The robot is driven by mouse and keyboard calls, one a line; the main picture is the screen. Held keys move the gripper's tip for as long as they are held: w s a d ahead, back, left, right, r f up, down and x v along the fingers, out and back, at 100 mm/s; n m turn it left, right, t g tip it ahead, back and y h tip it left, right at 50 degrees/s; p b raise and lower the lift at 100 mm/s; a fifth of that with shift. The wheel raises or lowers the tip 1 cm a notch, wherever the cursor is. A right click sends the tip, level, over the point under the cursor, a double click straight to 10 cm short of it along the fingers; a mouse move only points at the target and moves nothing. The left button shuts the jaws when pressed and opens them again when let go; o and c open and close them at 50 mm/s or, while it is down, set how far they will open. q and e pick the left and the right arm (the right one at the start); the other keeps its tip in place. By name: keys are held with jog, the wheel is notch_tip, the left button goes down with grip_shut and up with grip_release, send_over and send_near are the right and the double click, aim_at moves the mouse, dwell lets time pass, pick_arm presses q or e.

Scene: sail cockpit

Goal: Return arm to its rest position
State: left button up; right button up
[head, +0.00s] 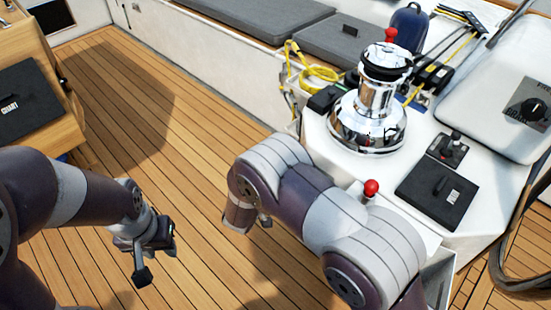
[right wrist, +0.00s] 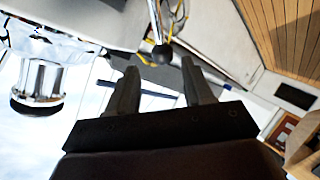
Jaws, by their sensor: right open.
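My right arm (head: 310,205) comes in from the lower right and is bent over the deck beside the white console. Its gripper is mostly hidden behind its own wrist in the head view. In the right wrist view the right gripper (right wrist: 160,82) has its two dark fingers apart, with nothing held between them. A metal rod with a dark round end (right wrist: 161,54) shows beyond the fingertips; I cannot tell its distance. My left gripper (head: 152,258) hangs over the bare teak deck, pointing down; its finger gap is unclear.
The white console (head: 320,140) carries a chrome winch (head: 368,110), a red-knobbed lever (head: 370,188), a black hatch (head: 437,195) and a small joystick (head: 450,149). Yellow rope (head: 318,73) lies behind the winch. A wooden chart table (head: 35,45) stands at left. The teak deck (head: 190,130) between is clear.

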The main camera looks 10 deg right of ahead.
jog(key=shift+v, duration=0.8)
